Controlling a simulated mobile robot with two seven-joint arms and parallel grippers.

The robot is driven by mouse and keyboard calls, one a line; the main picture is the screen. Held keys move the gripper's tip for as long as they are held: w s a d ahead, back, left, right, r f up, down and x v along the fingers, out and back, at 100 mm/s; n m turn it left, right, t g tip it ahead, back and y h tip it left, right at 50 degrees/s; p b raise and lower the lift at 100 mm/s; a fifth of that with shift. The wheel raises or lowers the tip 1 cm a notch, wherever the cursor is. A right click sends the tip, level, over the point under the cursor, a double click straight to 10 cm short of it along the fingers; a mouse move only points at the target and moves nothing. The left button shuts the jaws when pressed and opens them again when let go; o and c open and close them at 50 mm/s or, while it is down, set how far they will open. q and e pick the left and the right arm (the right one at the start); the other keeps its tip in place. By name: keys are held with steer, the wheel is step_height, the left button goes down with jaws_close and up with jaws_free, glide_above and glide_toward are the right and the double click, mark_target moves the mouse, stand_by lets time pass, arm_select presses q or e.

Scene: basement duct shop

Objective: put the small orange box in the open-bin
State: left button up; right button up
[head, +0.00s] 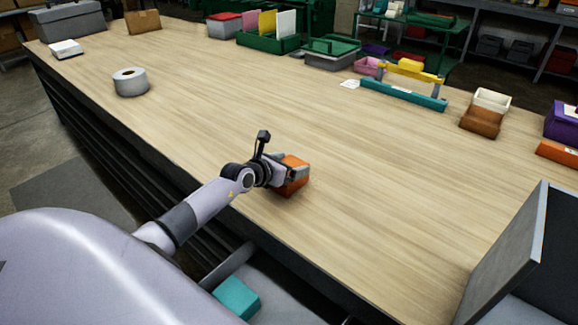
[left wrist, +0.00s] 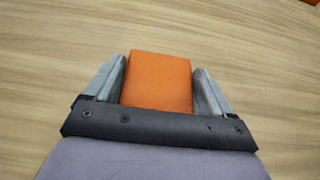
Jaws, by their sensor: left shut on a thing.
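The small orange box (head: 296,178) is at the near edge of the long wooden table, with my left gripper (head: 283,172) shut on it. In the left wrist view the orange box (left wrist: 158,82) sits between both grey fingers, over bare wood. I cannot tell whether it touches the table or is just above it. A grey-walled open bin (head: 508,255) appears at the lower right, partly cut off by the frame. I cannot be sure that it is the open-bin. My right gripper is not in view.
The wooden table (head: 380,200) is clear around the box. A tape roll (head: 131,82) stands at the left. A white-and-brown container (head: 482,119) and a teal-and-yellow tool (head: 405,90) stand toward the right. A teal block (head: 237,296) lies low below the table's near edge.

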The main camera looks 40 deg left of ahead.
arm_select(q)
steer(key=shift+f, duration=0.1)
steer(key=o, duration=1)
